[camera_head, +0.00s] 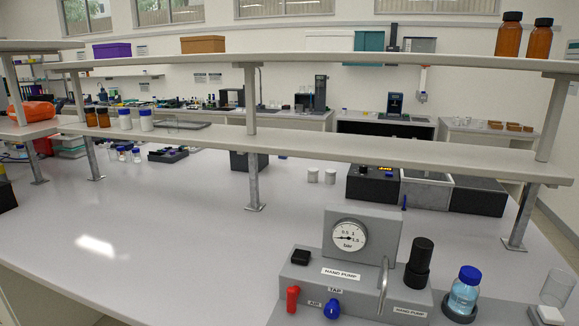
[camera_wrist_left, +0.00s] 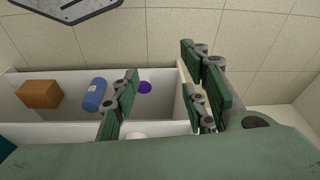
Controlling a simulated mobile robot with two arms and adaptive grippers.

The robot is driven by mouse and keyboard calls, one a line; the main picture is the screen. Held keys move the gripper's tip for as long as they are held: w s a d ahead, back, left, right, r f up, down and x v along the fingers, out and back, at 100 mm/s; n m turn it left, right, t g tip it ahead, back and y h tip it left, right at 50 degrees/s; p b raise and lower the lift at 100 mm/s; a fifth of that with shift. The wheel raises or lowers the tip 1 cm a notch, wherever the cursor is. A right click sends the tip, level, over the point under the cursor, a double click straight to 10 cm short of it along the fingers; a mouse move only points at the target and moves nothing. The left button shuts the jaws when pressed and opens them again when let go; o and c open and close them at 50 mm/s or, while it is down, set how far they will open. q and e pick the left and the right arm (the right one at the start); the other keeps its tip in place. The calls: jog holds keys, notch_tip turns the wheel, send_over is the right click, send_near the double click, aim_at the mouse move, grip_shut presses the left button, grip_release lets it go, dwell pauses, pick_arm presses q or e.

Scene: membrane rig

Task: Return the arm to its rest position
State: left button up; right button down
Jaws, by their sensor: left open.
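My left gripper (camera_wrist_left: 163,80) shows only in the left wrist view. Its green-padded fingers are spread apart and I see nothing held between them. Behind the fingers is a white-walled open compartment holding a brown block (camera_wrist_left: 39,94), a blue cylinder (camera_wrist_left: 94,95) and a small purple round thing (camera_wrist_left: 145,87). The fingers overlap these in the picture; I see no clear contact. Neither arm nor gripper shows in the head view. My right gripper is not in view.
On the bench (camera_head: 150,220) stands a grey pump rig with a pressure gauge (camera_head: 349,236), a black cylinder (camera_head: 419,262), a blue-capped bottle (camera_head: 464,292) and a glass beaker (camera_head: 557,287). A raised shelf (camera_head: 330,150) on metal posts crosses the bench. The bench's left front is clear.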

pick_arm(q)
jog(key=s+a+f+g+b, duration=0.1)
jog(key=s+a+f, duration=0.2)
jog(key=s+f, duration=1.5)
notch_tip(320, 180, down, 4)
jog(key=shift+s+r+g+b, duration=0.15)
jog(key=shift+r+g+b, duration=0.05)
jog(key=shift+g+b, duration=0.1)
jog(key=shift+a, duration=0.1)
